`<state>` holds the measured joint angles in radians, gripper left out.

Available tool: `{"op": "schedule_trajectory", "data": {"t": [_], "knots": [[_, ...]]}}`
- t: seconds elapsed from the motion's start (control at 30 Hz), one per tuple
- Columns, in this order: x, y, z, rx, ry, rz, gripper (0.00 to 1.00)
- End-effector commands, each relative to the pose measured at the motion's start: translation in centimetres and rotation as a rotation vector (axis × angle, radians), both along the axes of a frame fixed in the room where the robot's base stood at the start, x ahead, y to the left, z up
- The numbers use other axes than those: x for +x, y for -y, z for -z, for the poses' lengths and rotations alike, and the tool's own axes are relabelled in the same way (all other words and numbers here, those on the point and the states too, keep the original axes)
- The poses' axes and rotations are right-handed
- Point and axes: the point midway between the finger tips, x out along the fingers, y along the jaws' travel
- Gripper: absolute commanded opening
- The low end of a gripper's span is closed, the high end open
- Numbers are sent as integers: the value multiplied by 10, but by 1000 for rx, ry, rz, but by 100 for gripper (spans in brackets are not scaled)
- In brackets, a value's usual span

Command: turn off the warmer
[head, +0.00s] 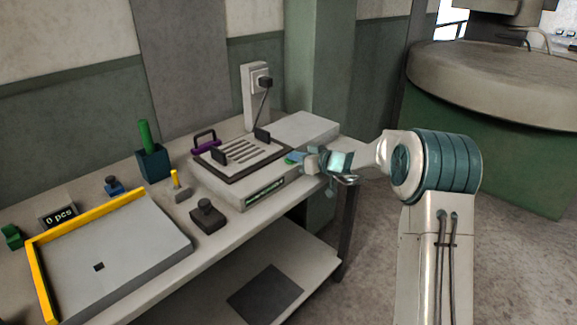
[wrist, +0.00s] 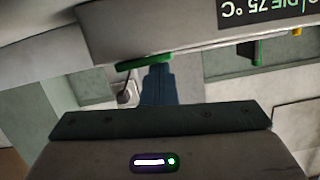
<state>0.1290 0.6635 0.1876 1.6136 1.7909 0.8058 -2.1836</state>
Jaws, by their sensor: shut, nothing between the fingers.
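The warmer (head: 205,185) is a grey box with a slotted dark-framed top, at the back right of the bench. Its front display (head: 265,191) glows green; in the wrist view the display (wrist: 268,10) appears upside down and reads DIE 75 °C. A bright green switch-like part (wrist: 145,63) sits on the warmer's edge in the wrist view. My gripper (head: 304,159) is at the warmer's right end. Its shut, empty blue fingers (wrist: 157,72) reach to the green part. I cannot tell whether they touch it.
A white outlet post (head: 251,97) with a black plug stands behind the warmer. A dark stamp-like block (head: 208,216), a yellow-handled piece (head: 176,186) and a yellow-edged tray (head: 130,245) lie to the left. A lower shelf (head: 235,265) is underneath; open floor lies right.

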Motion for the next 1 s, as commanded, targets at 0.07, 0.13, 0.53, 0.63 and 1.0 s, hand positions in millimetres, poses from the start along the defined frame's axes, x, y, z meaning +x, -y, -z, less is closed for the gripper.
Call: {"op": "schedule_trajectory", "data": {"t": [0.07,0.13,0.53,0.63,1.0], "knots": [[1,9,7,-11,14,13,0],[2,9,1,-11,11,13,0],[-1,4,-20,-11,17,11,0],[-4,1,-41,-12,18,9,0],[-56,56,-56,-11,13,13,0]]}}
